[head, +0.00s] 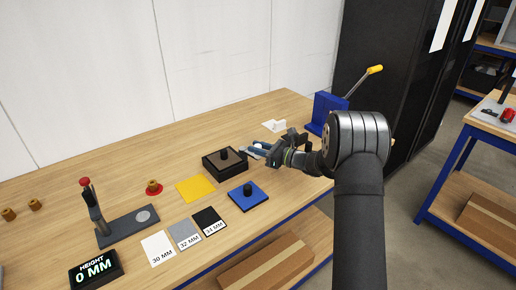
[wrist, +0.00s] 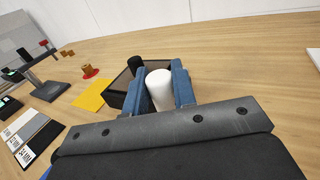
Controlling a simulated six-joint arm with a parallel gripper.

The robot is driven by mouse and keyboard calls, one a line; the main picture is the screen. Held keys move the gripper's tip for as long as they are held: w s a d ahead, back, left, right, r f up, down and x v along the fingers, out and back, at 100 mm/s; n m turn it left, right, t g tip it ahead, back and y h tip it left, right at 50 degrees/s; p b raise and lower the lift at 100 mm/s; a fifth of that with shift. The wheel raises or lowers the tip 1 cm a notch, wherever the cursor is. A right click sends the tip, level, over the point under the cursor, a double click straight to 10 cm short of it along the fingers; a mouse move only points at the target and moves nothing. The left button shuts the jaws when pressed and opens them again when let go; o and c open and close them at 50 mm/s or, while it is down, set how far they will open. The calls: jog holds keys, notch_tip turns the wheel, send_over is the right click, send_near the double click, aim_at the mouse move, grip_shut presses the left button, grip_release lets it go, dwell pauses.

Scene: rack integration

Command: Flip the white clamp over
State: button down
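My gripper (wrist: 160,88) has blue fingers, closed against both sides of a white rounded piece (wrist: 160,90), with no clear gap showing. This piece also shows small at the fingertips in the head view (head: 258,145). My gripper reaches left over the table, just right of the black tray. Another small white, angular piece (head: 274,125) lies behind my gripper near the blue block. A white piece also shows at the right edge of the wrist view (wrist: 314,57). I cannot tell for sure which white piece is the clamp. The fingers hide part of the held piece.
A black tray (head: 208,166) with a black knob stands beside the fingertips. A blue plate (head: 236,201) with a black peg lies in front. A blue block with a yellow-tipped lever (head: 326,112) stands behind. A yellow square (head: 195,188) and height gauge (head: 130,228) are left.

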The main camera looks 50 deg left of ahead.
jog(key=shift+w+a+n+g+h, duration=0.15)
jog(key=shift+w+n+g+h, duration=0.35)
jog(key=shift+n+g+h, duration=0.45)
jog(key=shift+m+y, duration=0.25)
jog(key=shift+y, duration=0.1)
jog(key=c, duration=1.2)
grip_release()
jog(key=shift+c, duration=0.2)
jog(key=w+d+r, duration=0.6)
jog(key=d+r, duration=0.4)
jog(key=r, duration=0.1)
